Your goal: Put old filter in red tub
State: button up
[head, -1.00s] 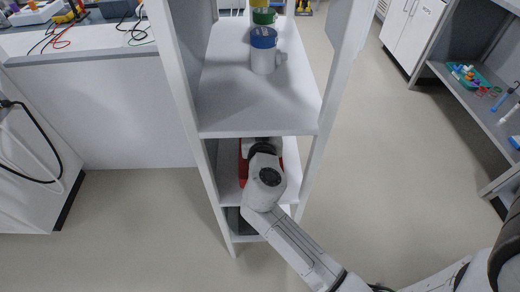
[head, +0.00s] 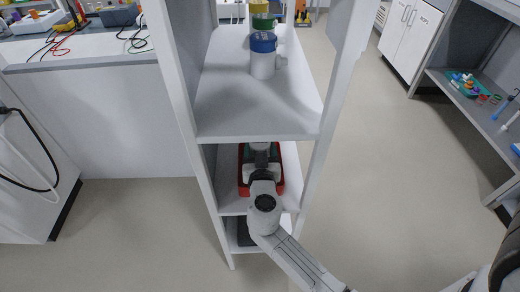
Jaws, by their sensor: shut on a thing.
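The red tub (head: 242,181) sits on the shelf below the top one in the white rack; its rim shows on both sides of my arm. My gripper (head: 262,161) reaches over the tub from the front. It is shut on a pale thing (head: 261,146), taken as the old filter, which is mostly hidden by the gripper and wrist. I cannot tell whether it touches the tub's floor. White pieces also show inside the tub beside the gripper.
On the top shelf (head: 255,115) stand a white canister with a blue lid (head: 263,48) and green- and yellow-topped ones behind it. The rack's front posts flank my arm closely. A counter is at left, a shelf unit (head: 458,95) at right. The floor (head: 380,170) is clear.

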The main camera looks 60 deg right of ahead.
jog(key=shift+f+b, duration=0.55)
jog(key=shift+b, duration=0.25)
jog(key=o, duration=1.1)
jog(key=shift+r, duration=0.1)
jog(key=shift+r+p, duration=0.8)
jog(key=shift+p, duration=0.45)
jog(key=v, duration=0.8)
jog(key=b+v, duration=0.1)
jog(key=v, duration=0.3)
jog(key=shift+f, duration=0.3)
